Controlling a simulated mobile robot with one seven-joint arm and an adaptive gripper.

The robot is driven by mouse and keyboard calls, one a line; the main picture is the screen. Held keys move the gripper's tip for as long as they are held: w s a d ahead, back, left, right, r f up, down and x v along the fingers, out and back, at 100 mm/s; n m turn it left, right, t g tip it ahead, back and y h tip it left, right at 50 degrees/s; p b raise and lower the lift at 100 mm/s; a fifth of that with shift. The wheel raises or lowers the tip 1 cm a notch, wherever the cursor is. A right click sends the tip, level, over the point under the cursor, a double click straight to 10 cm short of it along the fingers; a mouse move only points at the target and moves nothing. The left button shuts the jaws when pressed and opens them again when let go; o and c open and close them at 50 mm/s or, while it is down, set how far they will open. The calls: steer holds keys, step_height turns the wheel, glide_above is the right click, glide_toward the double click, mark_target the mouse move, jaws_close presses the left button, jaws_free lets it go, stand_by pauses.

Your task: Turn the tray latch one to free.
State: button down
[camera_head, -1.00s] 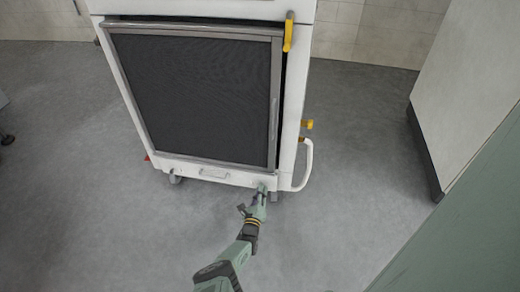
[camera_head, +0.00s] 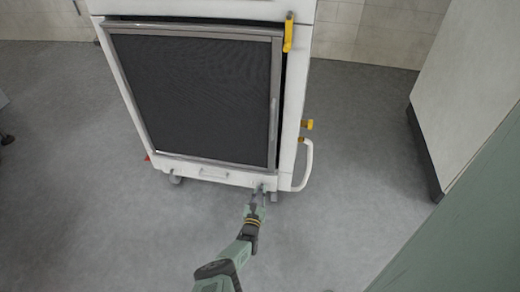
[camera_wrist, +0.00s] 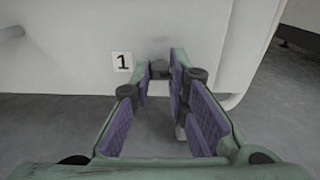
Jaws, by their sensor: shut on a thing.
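The white washer (camera_head: 293,130) has a bottom panel with a small grey tray latch one (camera_wrist: 160,69) near its lower right corner. A printed label "1" (camera_wrist: 122,61) is to the left of the latch. My gripper (camera_head: 258,192) reaches up to this corner. In the wrist view my gripper (camera_wrist: 160,74) has its purple-padded fingers on either side of the latch, shut on it. The fingertips partly hide the latch, so its exact turn is hard to tell.
A tray handle (camera_head: 214,173) is on the bottom panel, left of the latch. A white curved side handle (camera_head: 308,165) stands out on the right. The dark door (camera_head: 195,95) is above. Grey floor around the front is clear.

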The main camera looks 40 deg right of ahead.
steer(key=shift+m, duration=0.3)
steer(key=c, duration=1.6)
jaws_free()
steer(key=shift+o, duration=0.2)
steer(key=v, duration=1.2)
